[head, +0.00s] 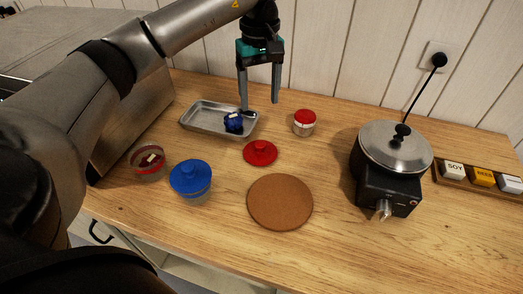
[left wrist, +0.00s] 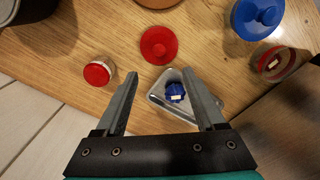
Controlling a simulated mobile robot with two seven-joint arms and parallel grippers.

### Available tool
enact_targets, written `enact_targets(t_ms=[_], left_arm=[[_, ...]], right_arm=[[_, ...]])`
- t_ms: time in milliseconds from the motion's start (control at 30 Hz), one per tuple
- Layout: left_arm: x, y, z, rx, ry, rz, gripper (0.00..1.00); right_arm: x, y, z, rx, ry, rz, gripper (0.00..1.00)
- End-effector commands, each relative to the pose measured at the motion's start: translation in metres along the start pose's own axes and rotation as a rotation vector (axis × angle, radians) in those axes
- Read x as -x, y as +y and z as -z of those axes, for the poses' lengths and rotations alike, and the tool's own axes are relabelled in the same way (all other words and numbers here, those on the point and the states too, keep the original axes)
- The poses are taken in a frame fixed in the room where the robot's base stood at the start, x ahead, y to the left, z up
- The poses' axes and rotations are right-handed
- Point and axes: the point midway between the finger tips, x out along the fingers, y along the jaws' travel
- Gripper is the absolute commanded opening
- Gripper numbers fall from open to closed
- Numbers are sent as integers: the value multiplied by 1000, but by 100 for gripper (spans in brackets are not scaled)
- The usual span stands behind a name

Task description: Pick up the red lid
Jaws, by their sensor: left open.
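The red lid (head: 260,153) lies flat on the wooden table, a round disc with a knob on top. It stands apart from the metal tray and the cork mat. In the left wrist view the red lid (left wrist: 158,45) shows whole, beyond the fingertips. My left gripper (head: 260,105) is open and empty, pointing down above the table behind the lid, near the tray's right end. My right gripper is not in view.
A metal tray (head: 190,121) holds a blue object (head: 233,122). A red-topped jar (head: 304,123), a blue-lidded bowl (head: 191,180), a red-rimmed glass bowl (head: 147,161) and a cork mat (head: 280,202) surround the lid. A pot on a burner (head: 390,160) stands at right.

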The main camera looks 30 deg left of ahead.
Motion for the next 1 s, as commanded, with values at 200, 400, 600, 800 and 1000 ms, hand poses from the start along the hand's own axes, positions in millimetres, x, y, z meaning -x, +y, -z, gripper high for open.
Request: enact_targets(t_ms=[200,400,600,800,1000], left_arm=[[-51,0,-2,-1,-6,4,71],[-79,0,-1,-1,-4,0,71],[-89,1,-1,-1,-5,-1,71],[-114,2,2,0,-7,1,71],[-137,3,3,-2,-5,-3,71]], right_arm=[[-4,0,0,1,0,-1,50],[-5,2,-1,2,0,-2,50],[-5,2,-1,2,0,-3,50],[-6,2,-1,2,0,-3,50],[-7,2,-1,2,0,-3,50]])
